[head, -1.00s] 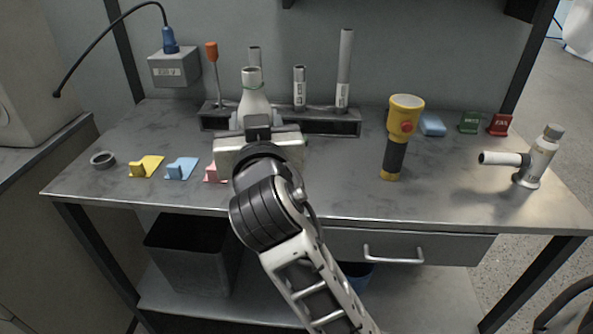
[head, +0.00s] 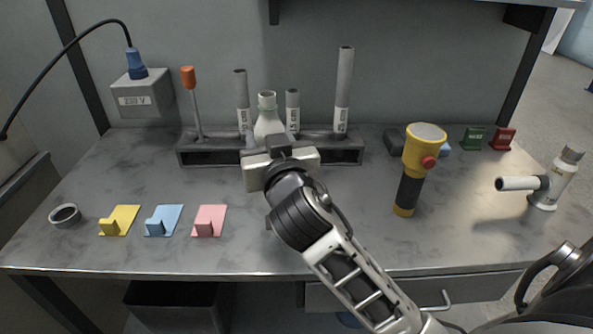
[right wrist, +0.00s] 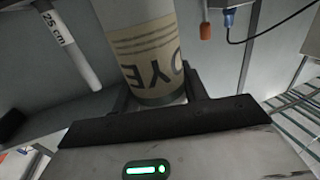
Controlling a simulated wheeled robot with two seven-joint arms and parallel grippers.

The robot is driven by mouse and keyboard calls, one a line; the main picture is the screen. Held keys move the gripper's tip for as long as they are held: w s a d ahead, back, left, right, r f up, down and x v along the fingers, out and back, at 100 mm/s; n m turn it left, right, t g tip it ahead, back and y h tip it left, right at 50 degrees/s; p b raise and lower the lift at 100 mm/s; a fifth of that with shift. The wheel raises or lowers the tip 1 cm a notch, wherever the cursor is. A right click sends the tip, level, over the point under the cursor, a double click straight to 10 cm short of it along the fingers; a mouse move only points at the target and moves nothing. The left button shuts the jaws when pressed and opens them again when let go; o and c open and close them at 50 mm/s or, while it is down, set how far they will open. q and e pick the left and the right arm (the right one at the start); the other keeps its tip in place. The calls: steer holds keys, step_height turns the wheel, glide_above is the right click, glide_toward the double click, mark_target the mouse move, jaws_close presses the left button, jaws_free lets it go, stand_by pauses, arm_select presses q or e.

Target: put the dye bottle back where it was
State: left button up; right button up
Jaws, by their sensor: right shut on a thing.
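The dye bottle (head: 268,122) is pale with a narrow open neck and stands upright in my right gripper (head: 276,142). In the right wrist view its tan label reading DYE (right wrist: 145,45) shows between the two dark fingers (right wrist: 158,95), which are shut on it. In the head view the bottle shows in front of the rack's middle, between two grey tubes. Its base is hidden behind my gripper, so I cannot tell whether it touches anything. My left gripper is not in view.
A dark rack (head: 335,152) at the back holds grey tubes (head: 343,95) and an orange-handled screwdriver (head: 190,90). Yellow (head: 122,219), blue (head: 165,220) and pink (head: 210,220) tags lie front left. A yellow flashlight (head: 414,165) stands right.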

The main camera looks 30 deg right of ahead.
arm_select(q)
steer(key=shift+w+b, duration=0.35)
steer(key=shift+b, duration=0.05)
arm_select(e)
steer(key=d+f, duration=0.6)
steer(key=f, duration=0.3)
steer(key=shift+f, duration=0.2)
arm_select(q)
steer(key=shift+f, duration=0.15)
arm_select(e)
steer(key=shift+f, duration=0.15)
steer(key=o, duration=0.6)
steer(key=shift+f, duration=0.1)
steer(key=o, duration=0.5)
steer(key=shift+a, duration=0.1)
steer(key=shift+c, duration=0.2)
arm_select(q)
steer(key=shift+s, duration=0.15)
